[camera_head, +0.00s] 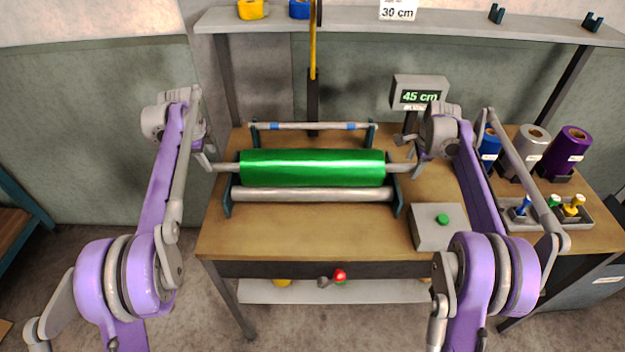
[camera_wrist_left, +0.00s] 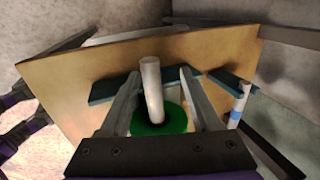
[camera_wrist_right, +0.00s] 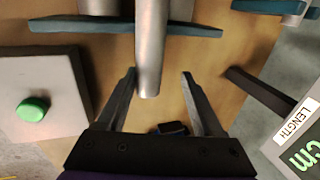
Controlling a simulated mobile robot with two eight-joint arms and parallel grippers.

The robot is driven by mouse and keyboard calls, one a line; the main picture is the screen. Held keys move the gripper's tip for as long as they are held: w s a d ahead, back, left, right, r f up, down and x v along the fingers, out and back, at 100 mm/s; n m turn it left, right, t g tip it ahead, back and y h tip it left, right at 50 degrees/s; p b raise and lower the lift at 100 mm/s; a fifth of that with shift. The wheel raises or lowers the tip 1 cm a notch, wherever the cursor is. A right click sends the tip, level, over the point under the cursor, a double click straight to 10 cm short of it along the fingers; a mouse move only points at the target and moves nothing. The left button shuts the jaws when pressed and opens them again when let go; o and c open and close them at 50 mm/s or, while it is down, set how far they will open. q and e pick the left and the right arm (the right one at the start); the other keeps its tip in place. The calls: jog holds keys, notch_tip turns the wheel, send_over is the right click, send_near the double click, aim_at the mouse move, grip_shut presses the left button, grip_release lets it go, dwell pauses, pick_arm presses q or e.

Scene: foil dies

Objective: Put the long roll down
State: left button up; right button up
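The long green roll (camera_head: 312,168) lies level across the stand with teal end plates (camera_head: 228,195), above a grey roller (camera_head: 312,195). Its pale core sticks out at both ends. My left gripper (camera_head: 208,160) is at the left core end; in the left wrist view the core (camera_wrist_left: 151,85) lies between spread fingers, with gaps beside it. My right gripper (camera_head: 418,160) is at the right core end; in the right wrist view the core end (camera_wrist_right: 149,70) lies between spread fingers, clear of both. Whether the core touches the end plates is hard to tell.
A display (camera_head: 419,95) reads 45 cm behind my right gripper. A box with a green button (camera_head: 442,220) sits front right on the table. Blue, silver and purple rolls (camera_head: 570,150) stand at the right. A shelf (camera_head: 350,20) runs along the back.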

pick_arm(q)
jog(key=v, duration=0.3)
jog(key=shift+s+r, duration=0.1)
jog(key=shift+r, duration=0.15)
jog(key=shift+s+r, duration=0.1)
jog(key=shift+r, duration=0.2)
pick_arm(e)
jog(key=shift+r, duration=0.25)
jog(key=v, duration=1.1)
jog(key=shift+s+r, duration=0.2)
jog(key=shift+r, duration=0.1)
